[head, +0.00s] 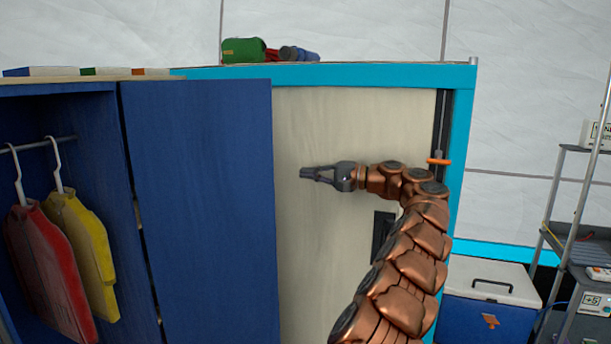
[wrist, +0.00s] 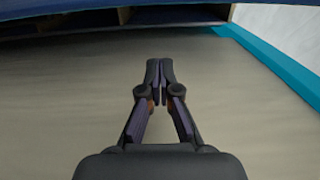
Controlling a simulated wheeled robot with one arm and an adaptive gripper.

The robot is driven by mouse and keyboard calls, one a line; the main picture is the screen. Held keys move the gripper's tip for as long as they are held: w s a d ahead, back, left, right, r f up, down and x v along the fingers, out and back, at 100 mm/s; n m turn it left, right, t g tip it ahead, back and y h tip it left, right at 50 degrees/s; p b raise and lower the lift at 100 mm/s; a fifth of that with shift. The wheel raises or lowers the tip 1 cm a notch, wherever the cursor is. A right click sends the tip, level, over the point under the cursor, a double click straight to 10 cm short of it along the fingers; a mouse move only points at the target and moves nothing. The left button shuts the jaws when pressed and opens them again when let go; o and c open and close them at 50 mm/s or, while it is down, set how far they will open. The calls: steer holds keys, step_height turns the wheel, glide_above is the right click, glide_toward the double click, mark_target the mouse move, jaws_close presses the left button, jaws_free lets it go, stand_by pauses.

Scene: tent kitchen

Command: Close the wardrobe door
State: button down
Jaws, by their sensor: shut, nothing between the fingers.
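The blue wardrobe (head: 95,195) stands at the left in the head view, its inside open to view. Its blue door (head: 200,210) stands open, swung out to the right of the opening. A red garment (head: 45,265) and a yellow garment (head: 85,245) hang inside on white hangers. My gripper (head: 304,173) is shut and empty, just right of the door's free edge in the picture, pointing left. Its closed fingers also show in the wrist view (wrist: 160,70). I cannot tell whether it touches anything.
A beige cabinet front with a cyan frame (head: 464,150) stands behind my arm. Rolled green and blue items (head: 243,50) lie on top. A blue cooler with a white lid (head: 490,300) and a metal shelf rack (head: 580,240) stand at the right.

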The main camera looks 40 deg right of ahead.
steer(key=w+a, duration=0.3)
steer(key=a, duration=0.3)
steer(key=shift+a, duration=0.4)
stand_by(0.4)
steer(key=shift+a, duration=0.15)
stand_by(0.4)
